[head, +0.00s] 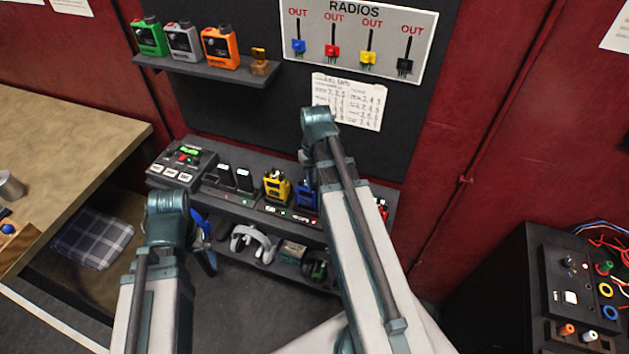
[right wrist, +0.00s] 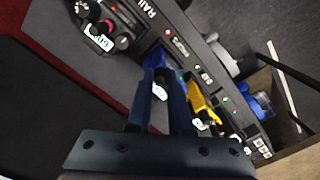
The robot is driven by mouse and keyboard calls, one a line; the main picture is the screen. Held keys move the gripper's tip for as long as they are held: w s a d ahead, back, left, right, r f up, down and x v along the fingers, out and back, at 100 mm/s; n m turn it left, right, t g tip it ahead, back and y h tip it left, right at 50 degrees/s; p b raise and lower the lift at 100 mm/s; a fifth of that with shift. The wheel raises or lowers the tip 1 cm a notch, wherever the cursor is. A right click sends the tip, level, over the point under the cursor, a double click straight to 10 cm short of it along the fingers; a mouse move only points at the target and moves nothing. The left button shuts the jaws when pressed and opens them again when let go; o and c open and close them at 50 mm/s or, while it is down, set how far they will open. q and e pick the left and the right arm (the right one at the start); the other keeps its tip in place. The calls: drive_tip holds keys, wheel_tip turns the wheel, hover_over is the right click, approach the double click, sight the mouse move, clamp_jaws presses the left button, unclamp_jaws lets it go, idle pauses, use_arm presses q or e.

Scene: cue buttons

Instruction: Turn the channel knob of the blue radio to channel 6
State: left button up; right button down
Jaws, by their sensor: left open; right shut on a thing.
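The blue radio (head: 306,196) stands upright in the charging rack, right of the yellow radio (head: 277,187) and partly hidden by my right arm. In the right wrist view the blue radio (right wrist: 158,58) shows between and beyond my fingers, with a pale display (right wrist: 159,92) whose digit I cannot read. My right gripper (right wrist: 166,72) is shut at the top of the blue radio, on its channel knob; the fingers hide the knob. My left gripper (head: 204,250) is open and empty, low in front of the rack's left part.
The charging rack (head: 170,176) holds other radios and dark handsets. A lower shelf holds a headset (head: 252,243). Green, grey and orange devices stand on an upper shelf (head: 200,72). A RADIOS board (head: 352,14) and handwritten paper (head: 348,100) hang behind. A wooden table (head: 70,130) is left, a black console (head: 510,285) right.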

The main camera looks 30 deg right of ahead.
sight(315, 183)
idle(0.4)
drive_tip(key=c, duration=0.8)
unclamp_jaws()
drive_tip(key=shift+r, duration=0.1)
wheel_tip(315, 183, up, 14)
drive_tip(key=p, duration=1.3)
drive_tip(key=shift+d+f+p, duration=0.15)
drive_tip(key=shift+f+p, duration=0.05)
drive_tip(key=shift+p, duration=0.2)
drive_tip(key=s+a+f+n+b, duration=0.2)
drive_tip(key=s+a+f+b, duration=0.2)
drive_tip(key=a+f+b, duration=0.5)
drive_tip(key=s+a+f+n+h+b, duration=0.1)
drive_tip(key=s+a+f+n+b, duration=0.2)
drive_tip(key=a+f+b, duration=0.6)
drive_tip(key=s+a, duration=0.1)
drive_tip(key=a, duration=0.6)
drive_tip(key=shift+a+f+b, duration=0.3)
drive_tip(key=shift+f+b, duration=0.05)
drive_tip(key=shift+b, duration=0.05)
